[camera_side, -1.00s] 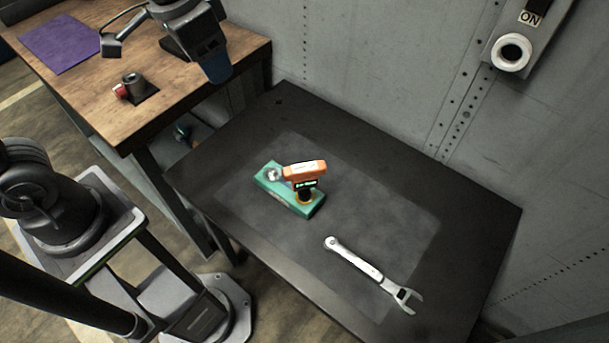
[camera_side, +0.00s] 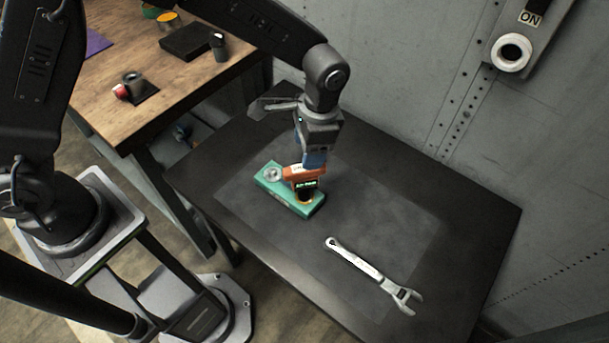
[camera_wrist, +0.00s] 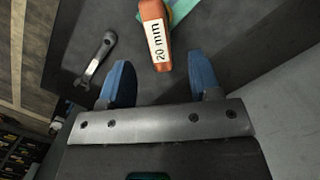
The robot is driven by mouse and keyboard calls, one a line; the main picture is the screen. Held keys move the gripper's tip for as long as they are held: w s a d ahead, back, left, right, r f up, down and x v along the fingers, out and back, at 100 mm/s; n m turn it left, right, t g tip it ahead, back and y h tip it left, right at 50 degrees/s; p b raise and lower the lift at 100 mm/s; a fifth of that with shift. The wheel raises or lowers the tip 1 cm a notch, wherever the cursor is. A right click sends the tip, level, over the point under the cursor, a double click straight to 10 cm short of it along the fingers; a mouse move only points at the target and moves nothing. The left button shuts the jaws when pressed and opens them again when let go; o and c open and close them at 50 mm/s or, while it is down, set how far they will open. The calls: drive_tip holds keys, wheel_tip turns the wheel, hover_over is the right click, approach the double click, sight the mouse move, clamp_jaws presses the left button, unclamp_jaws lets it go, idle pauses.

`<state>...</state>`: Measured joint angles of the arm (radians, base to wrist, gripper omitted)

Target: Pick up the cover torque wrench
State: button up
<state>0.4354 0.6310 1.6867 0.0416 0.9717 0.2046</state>
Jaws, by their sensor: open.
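The orange tool, likely the cover torque wrench (camera_side: 292,174), has a lit green display and a dark round end. It rests on a green block (camera_side: 270,187) on the dark table. In the wrist view the tool (camera_wrist: 152,11) shows a white "20 mm" label, with part of the green block (camera_wrist: 182,9) behind it. My gripper (camera_side: 314,160) is just above the tool and hides part of its top in the side view. In the wrist view my gripper's (camera_wrist: 160,72) blue fingers are apart. The tool's near end appears between them; contact cannot be told.
A silver adjustable wrench (camera_side: 365,268) lies on the dark table (camera_side: 460,215), right of the block; it also shows in the wrist view (camera_wrist: 97,57). A riveted wall (camera_side: 400,70) stands behind. A wooden bench (camera_side: 185,85) at upper left holds several small items.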

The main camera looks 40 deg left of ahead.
sight(304, 176)
drive_tip(key=f, duration=0.6)
drive_tip(key=s+f, duration=0.1)
drive_tip(key=f, duration=0.2)
drive_tip(key=shift+a, duration=0.25)
drive_tip(key=shift+r, duration=0.1)
clamp_jaws()
